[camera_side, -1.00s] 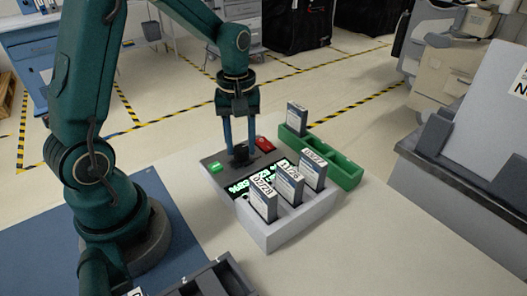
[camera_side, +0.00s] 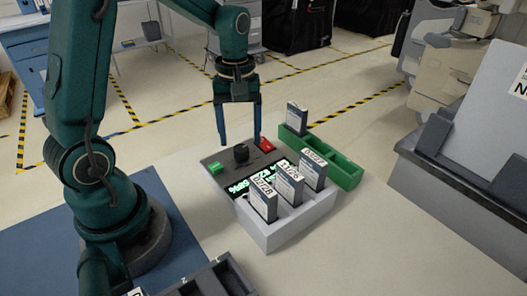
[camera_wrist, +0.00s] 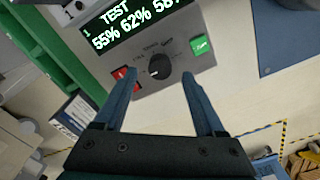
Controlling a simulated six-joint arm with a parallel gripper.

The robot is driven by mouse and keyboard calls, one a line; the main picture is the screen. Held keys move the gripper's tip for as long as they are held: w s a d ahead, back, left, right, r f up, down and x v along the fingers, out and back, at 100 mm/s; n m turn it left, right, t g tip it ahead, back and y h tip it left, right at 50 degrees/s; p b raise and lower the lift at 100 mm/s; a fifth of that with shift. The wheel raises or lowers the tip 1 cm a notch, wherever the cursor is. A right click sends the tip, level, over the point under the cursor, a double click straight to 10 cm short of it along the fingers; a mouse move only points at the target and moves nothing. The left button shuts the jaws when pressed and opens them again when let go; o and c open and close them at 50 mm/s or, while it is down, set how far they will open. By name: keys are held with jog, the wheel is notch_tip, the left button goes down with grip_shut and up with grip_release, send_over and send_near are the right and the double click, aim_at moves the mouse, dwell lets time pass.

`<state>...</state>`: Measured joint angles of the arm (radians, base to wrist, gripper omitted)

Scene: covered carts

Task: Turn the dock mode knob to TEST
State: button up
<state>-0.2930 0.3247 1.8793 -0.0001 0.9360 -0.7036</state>
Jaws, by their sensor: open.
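The black mode knob (camera_side: 241,153) stands on the grey top of the dock (camera_side: 213,160), between a green button (camera_side: 216,168) and a red button (camera_side: 264,145). In the wrist view the knob (camera_wrist: 159,66) has a white pointer mark, and small labels ring it, too small to read surely. The dock's display (camera_wrist: 125,25) reads "TEST" above "55% 62%" and a third, cut-off figure. My gripper (camera_side: 239,143) is open and empty above the knob, its blue fingers apart on either side and clear of it.
Several labelled battery packs (camera_side: 289,186) stand upright in the dock's white front part. A green rack (camera_side: 343,171) behind the dock holds one pack (camera_side: 297,119). A dark tray (camera_side: 215,281) lies at the near edge.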

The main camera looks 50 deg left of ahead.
jog(key=shift+r, duration=1.3)
jog(key=shift+d, duration=0.1)
jog(key=s+d+r+m+t, duration=0.5)
jog(key=s+d+m, duration=0.2)
jog(key=s+m, duration=0.3)
jog(key=shift+s+d+r+m+t, duration=0.3)
jog(key=shift+s+d+r+m, duration=0.1)
jog(key=shift+m, duration=0.3)
jog(key=shift+a, duration=0.1)
